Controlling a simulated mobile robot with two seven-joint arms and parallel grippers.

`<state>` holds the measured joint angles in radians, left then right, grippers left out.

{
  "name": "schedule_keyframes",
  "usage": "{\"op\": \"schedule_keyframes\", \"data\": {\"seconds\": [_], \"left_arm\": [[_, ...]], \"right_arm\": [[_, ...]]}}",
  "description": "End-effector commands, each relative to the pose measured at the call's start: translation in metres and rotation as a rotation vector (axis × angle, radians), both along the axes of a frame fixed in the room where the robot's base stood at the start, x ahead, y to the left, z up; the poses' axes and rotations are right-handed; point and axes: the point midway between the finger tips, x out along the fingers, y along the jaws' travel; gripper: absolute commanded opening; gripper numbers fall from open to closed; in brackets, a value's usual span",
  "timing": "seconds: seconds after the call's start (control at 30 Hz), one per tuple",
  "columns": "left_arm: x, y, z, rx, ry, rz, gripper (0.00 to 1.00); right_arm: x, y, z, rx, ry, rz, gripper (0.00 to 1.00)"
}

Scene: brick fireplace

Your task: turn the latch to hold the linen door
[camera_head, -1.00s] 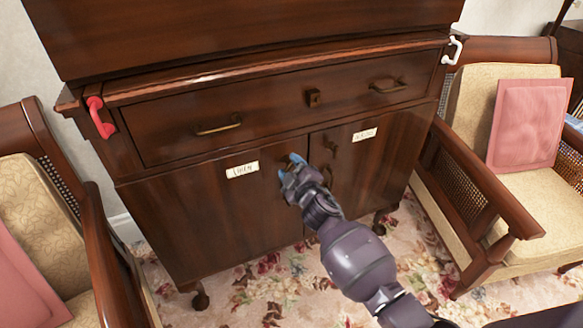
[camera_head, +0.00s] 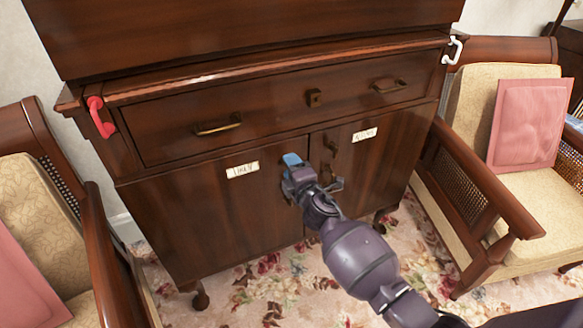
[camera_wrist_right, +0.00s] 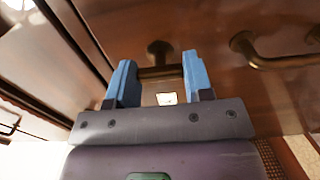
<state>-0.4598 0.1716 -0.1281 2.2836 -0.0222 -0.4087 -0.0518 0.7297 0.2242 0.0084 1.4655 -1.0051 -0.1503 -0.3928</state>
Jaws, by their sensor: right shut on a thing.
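The linen door (camera_head: 220,220) is the left door of a dark wooden cabinet, shut, with a white label (camera_head: 243,170). My right gripper (camera_head: 291,161) is at the door's upper right part, near the gap between the doors. In the right wrist view its blue fingertips (camera_wrist_right: 156,75) stand either side of a small dark metal latch (camera_wrist_right: 158,52), a short bar with a round mount, and are shut on it. A curved metal handle (camera_wrist_right: 280,58) sits beside it there. In the head view my gripper hides the latch. My left gripper is not in view.
The right door (camera_head: 375,170) is shut and has its own handle (camera_head: 331,147) and label (camera_head: 365,134). A drawer (camera_head: 260,110) spans above the doors. Armchairs stand close at the left (camera_head: 30,190) and right (camera_head: 490,90). Floral carpet (camera_head: 270,290) lies in front.

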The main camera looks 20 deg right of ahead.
Motion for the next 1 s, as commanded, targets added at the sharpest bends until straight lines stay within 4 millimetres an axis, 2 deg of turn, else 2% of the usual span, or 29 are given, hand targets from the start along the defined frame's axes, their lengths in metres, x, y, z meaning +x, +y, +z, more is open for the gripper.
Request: {"op": "schedule_keyframes", "data": {"seconds": [0.47,0.5,0.63,1.0], "left_arm": [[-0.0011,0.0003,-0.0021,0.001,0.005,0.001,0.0],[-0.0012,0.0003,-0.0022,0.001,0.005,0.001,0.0],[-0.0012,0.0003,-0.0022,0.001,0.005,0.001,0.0],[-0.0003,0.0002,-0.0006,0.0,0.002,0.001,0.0]], "right_arm": [[0.0,-0.0002,0.0,-0.014,0.0,0.0,0.23],[0.0,-0.0002,0.0,-0.014,0.0,0.0,0.51],[0.0,-0.0002,0.0,-0.013,0.0,0.0,0.71],[-0.0036,-0.0003,0.0003,-0.012,0.0,0.0,0.72]]}}
